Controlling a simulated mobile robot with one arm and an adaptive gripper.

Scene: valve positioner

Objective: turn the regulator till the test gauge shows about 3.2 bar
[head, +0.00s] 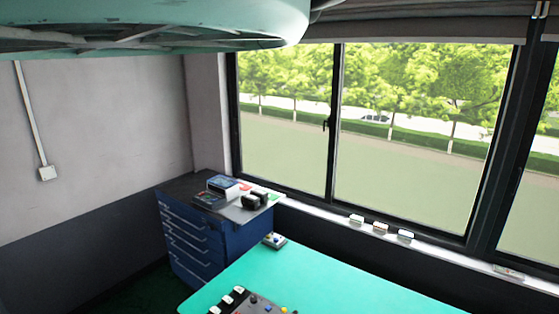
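I see no regulator and no test gauge that I can make out in the head view. My gripper is not in view. A dark panel (252,304) with small white, black and yellow parts lies on the green table (325,285) and is cut off by the bottom edge. Its parts are too small to identify.
A large teal shape (160,25) fills the top left.

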